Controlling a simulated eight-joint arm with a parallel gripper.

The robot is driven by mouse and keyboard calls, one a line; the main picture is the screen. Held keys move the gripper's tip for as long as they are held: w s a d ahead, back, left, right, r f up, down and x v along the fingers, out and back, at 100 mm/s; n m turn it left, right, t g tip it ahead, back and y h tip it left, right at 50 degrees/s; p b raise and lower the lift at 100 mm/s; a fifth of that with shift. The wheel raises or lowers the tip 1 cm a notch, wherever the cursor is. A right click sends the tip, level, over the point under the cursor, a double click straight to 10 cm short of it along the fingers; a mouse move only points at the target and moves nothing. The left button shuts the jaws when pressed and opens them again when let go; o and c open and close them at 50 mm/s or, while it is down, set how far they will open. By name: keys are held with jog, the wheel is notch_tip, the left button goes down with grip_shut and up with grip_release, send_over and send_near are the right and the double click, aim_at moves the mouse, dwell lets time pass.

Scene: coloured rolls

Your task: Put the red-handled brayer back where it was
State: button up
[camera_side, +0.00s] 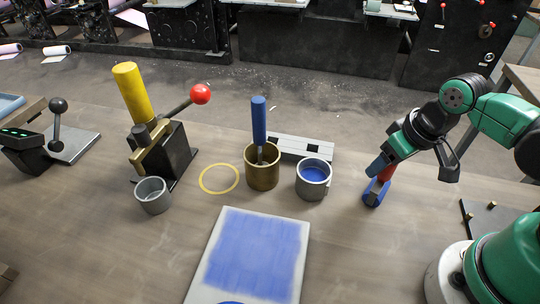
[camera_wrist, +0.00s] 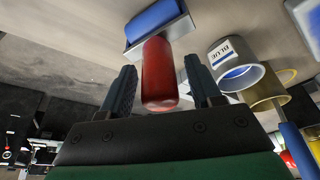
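The red-handled brayer stands on the table at the right in the side view, handle (camera_side: 386,174) up and blue-coated roller (camera_side: 374,196) down. In the wrist view its red handle (camera_wrist: 158,75) points toward me, with the blue roller (camera_wrist: 153,19) beyond. My gripper (camera_side: 380,168) is above the brayer. In the wrist view my gripper's (camera_wrist: 162,76) two fingers are apart, one on each side of the handle, with gaps showing. A yellow ring (camera_side: 203,187) marks an empty spot on the table. A slab (camera_side: 207,271) carries a blue ink film.
A tin (camera_side: 312,190) of blue ink, labelled BLUE in the wrist view, stands left of the brayer. A brass pot (camera_side: 262,177) holds a blue-handled tool (camera_side: 259,120). A white rack (camera_side: 285,145) lies behind. A lever press (camera_side: 170,155) and grey cup (camera_side: 153,198) stand further left.

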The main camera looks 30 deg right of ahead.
jog(key=shift+r, duration=0.1)
dwell(0.3)
jog(key=shift+v, duration=3.7)
jog(key=w+t, duration=0.3)
jog(key=w, duration=0.3)
jog(key=shift+a+r+t, duration=0.2)
jog(key=shift+a+t, duration=0.1)
jog(key=shift+a, duration=0.05)
jog(key=o, duration=0.3)
jog(key=shift+o, duration=1.3)
jog(key=s+a+r+m+g+y, duration=0.4)
jog(key=s+a+m+g, duration=0.1)
jog(key=a, duration=0.3)
jog(key=shift+s+m, duration=0.25)
jog(key=shift+m, duration=0.65)
jog(key=s+a+r+m+g+y, duration=0.3)
jog(key=s+a+r+m+g, duration=0.25)
jog(key=s+r, duration=0.2)
jog(key=s+x, duration=0.1)
jog(key=x, duration=0.9)
jog(key=shift+d, duration=0.3)
jog(key=shift+w+g, duration=0.1)
jog(key=shift+g, duration=0.15)
